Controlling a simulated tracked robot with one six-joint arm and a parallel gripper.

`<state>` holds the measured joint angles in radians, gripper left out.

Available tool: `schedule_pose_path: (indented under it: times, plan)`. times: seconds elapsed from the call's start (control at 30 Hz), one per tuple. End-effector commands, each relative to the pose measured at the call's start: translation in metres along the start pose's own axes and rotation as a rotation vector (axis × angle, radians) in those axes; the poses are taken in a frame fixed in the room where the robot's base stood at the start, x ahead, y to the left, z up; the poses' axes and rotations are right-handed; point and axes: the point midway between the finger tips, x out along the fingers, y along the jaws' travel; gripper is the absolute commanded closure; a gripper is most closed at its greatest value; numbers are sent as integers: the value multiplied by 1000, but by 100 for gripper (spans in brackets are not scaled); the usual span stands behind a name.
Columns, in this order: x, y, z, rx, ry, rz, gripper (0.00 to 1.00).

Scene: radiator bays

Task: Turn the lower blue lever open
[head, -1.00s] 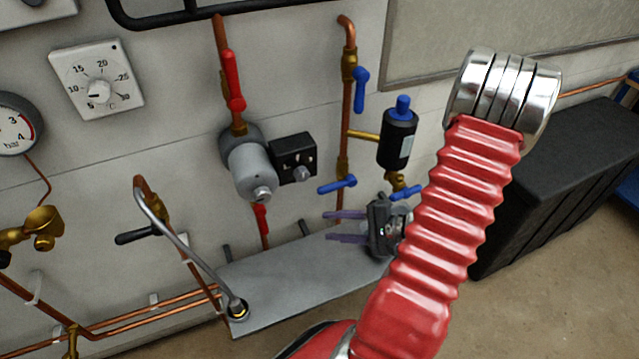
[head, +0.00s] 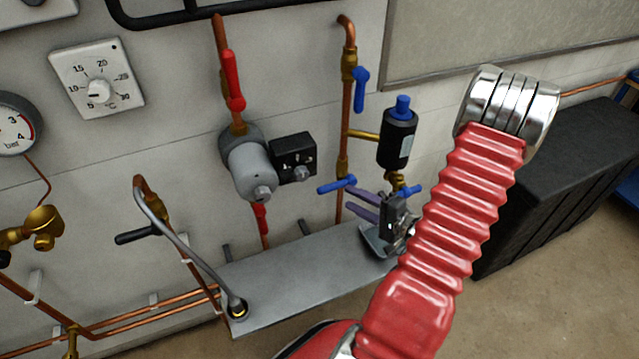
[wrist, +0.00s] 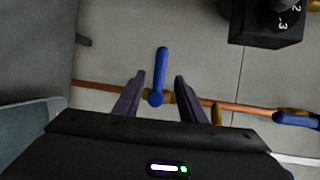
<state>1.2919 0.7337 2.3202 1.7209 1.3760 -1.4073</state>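The lower blue lever (head: 337,184) is on the vertical copper pipe (head: 346,115) and points left, across the pipe. In the wrist view this lever (wrist: 161,72) stands between my two purple fingers, with a visible gap on both sides. My gripper (head: 352,201) is open and empty, just below and right of the lever in the head view; its fingers (wrist: 159,77) straddle the lever in the wrist view. Whether the fingers reach the lever's depth is hard to tell. The upper blue lever (head: 361,88) lies along the pipe.
A black filter (head: 397,140) with a small blue lever (head: 408,190) below it is close to my gripper. A grey pump (head: 252,165) with a black box (head: 294,157) is to the left. A grey shelf (head: 300,278) is below.

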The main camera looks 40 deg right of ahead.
Motion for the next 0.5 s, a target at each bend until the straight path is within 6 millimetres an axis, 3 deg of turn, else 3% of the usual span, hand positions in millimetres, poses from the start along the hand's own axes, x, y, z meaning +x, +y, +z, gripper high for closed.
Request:
schedule_pose_path:
  times: [0.5]
  plan:
    - [58,0,2,-1,-5,0,63]
